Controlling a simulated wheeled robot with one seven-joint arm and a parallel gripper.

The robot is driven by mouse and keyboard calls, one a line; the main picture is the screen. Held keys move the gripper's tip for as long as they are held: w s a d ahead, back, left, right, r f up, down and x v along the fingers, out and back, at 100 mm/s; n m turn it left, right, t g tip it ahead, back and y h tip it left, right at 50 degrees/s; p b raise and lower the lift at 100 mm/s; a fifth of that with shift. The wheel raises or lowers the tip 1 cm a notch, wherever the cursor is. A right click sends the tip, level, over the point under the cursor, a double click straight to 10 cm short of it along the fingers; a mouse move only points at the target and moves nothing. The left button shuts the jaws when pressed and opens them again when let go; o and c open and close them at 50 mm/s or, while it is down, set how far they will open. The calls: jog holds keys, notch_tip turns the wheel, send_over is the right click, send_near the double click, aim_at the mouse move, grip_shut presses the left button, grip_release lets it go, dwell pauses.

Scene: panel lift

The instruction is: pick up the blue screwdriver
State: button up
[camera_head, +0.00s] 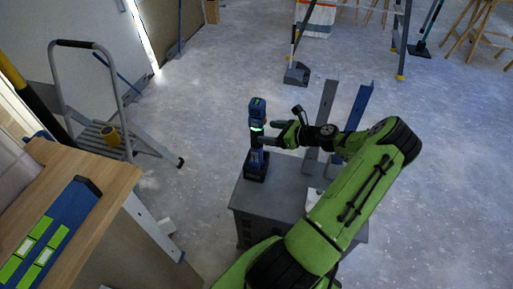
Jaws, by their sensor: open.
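The blue screwdriver (257,107), a blue and black power tool with a dark base, stands upright on the left part of a grey cabinet top (285,195). My gripper (267,133) reaches in from the right at the tool's middle height. Its two green and black fingers are open, with the tips at or very near the tool's right side. I cannot tell whether they touch it or pass around it. A bright green stripe shows on the tool's middle beside the fingertips.
Grey and blue upright pieces (362,105) stand right of the tool, behind my arm. A wooden bench (95,165) with a blue and green item (45,235) is at left. A stepladder (95,135) stands behind it. Open floor lies behind the cabinet.

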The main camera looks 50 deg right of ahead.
aim_at(256, 130)
jog(key=b+x, duration=0.2)
jog(key=x, duration=0.4)
jog(key=shift+w+a+f, duration=0.15)
jog(key=shift+c, duration=0.4)
grip_shut()
jog(key=shift+r, duration=0.2)
